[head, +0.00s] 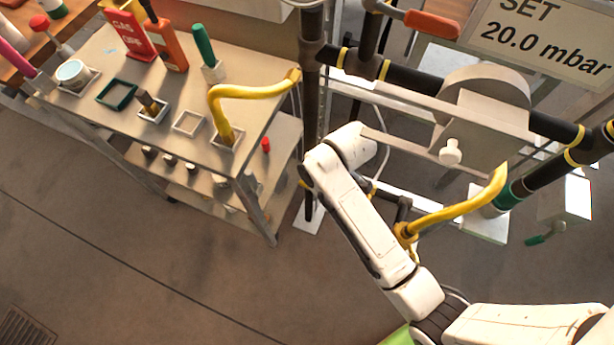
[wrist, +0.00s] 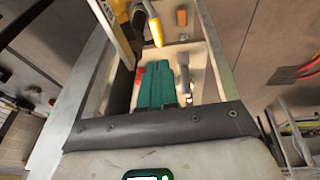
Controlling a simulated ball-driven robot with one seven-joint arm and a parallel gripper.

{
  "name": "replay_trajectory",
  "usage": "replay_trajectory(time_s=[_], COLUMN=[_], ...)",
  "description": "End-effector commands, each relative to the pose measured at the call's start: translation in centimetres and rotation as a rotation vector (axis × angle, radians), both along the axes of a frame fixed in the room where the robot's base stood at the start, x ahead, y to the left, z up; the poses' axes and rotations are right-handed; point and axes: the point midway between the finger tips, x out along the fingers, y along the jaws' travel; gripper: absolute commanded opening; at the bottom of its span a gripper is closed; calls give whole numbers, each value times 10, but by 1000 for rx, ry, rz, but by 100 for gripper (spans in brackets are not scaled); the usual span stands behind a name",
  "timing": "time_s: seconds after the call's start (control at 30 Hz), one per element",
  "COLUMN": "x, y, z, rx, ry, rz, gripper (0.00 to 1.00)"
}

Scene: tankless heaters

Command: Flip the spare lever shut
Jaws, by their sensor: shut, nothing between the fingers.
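One yellow bent lever (head: 250,92) stands up from a square holder on the trolley, its free end near the dark upright pipe. Another yellow lever (head: 455,212) is on the pipework at right, slanting up to the right. I cannot tell by looks which is the spare one. My gripper's teal fingers (wrist: 157,68) are together and empty in the wrist view. A yellow lever end (wrist: 155,28) shows beyond them, apart from the fingertips in the picture. In the head view my white arm reaches up to the upright pipe, and the fingers are hidden.
A dark horizontal pipe (head: 415,77) and a flat metal bar lie above my arm. Floor at lower left is clear.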

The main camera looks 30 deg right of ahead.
Motion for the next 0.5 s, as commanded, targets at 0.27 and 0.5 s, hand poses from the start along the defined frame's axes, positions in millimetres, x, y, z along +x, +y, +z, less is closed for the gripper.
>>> replay_trajectory(time_s=[0.27,0.5], x=[1,11], y=[0,4], z=[-6,-40], rx=[0,0], ry=[2,2], rz=[-1,-1], gripper=[0,0])
